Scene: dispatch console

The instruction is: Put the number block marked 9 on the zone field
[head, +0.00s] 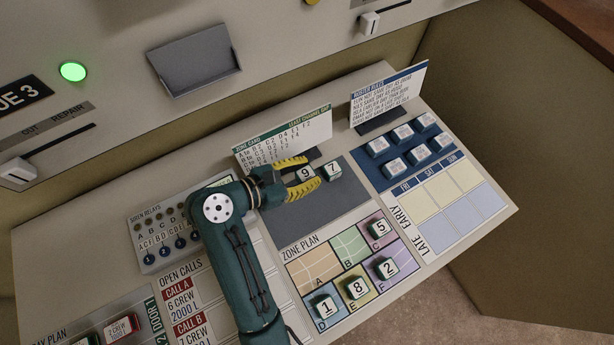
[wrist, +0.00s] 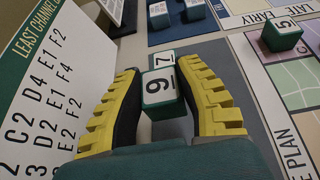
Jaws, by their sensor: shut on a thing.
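The number block marked 9 (head: 305,173) is between the yellow fingers of my gripper (head: 297,179), over the dark grey pad behind the zone plan. In the wrist view block 9 (wrist: 158,86) sits between both fingertips, and my gripper (wrist: 165,88) is shut on it. The block marked 7 (head: 331,170) stands just beyond it on the pad; it also shows in the wrist view (wrist: 165,59). The zone plan (head: 322,274) has lettered fields. Blocks 5 (head: 380,228), 2 (head: 387,267), 8 (head: 357,287) and 1 (head: 325,306) stand on it. Fields A and B show bare.
The upright zone card (head: 283,140) stands close behind my gripper. The roster rules card (head: 389,95) and several blue-based blocks (head: 407,140) are at the right. The grey pad (head: 340,203) is clear in front of the blocks. My arm crosses the open calls area.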

